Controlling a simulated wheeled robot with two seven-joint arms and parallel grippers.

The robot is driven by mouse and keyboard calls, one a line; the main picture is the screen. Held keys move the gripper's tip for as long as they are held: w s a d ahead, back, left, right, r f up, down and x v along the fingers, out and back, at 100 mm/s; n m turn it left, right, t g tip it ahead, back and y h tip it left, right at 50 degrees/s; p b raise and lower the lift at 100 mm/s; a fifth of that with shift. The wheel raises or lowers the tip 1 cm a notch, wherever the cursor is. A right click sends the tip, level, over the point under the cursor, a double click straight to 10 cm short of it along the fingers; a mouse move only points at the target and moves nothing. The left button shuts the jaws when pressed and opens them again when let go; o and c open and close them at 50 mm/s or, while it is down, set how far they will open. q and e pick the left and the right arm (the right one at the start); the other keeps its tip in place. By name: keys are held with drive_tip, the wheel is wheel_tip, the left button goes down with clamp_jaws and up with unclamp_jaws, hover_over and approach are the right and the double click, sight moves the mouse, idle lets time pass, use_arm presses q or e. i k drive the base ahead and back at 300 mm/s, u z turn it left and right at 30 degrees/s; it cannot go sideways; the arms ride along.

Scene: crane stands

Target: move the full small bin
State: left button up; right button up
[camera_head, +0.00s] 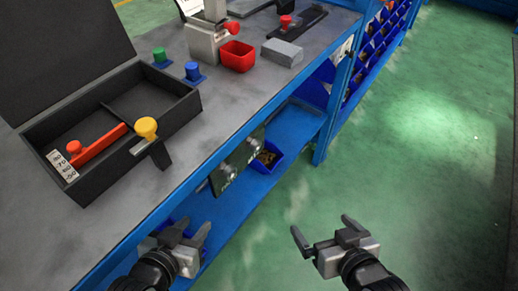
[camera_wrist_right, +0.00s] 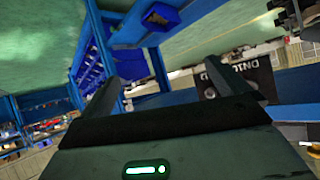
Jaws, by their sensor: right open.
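A small blue bin (camera_head: 275,160) with brown pieces in it stands on the blue lower shelf (camera_head: 232,201) under the workbench, partly hidden by a dark hanging panel. A blue bin (camera_wrist_right: 160,16) also shows at the top of the right wrist view; its contents are not clear there. My right gripper (camera_head: 321,225) is open and empty over the green floor, in front of and to the right of the shelf, apart from the bin. Its spread fingers show in the right wrist view (camera_wrist_right: 165,76). My left gripper (camera_head: 191,230) is open near the shelf's front part; something blue behind it is mostly hidden.
The grey workbench top (camera_head: 225,100) holds an open black case (camera_head: 185,112), a red bin (camera_head: 237,56), a grey block (camera_head: 282,52) and blue and green knobs. A blue post (camera_head: 337,95) stands right of the bin. Racks of blue bins lie beyond. The floor at right is clear.

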sight(270, 157)
drive_tip(key=k, duration=0.5)
drive_tip(key=z, duration=1.8)
drive_tip(key=i, duration=1.05)
drive_tip(key=u, duration=3.45)
drive_tip(key=i, duration=0.5)
drive_tip(key=z, duration=0.05)
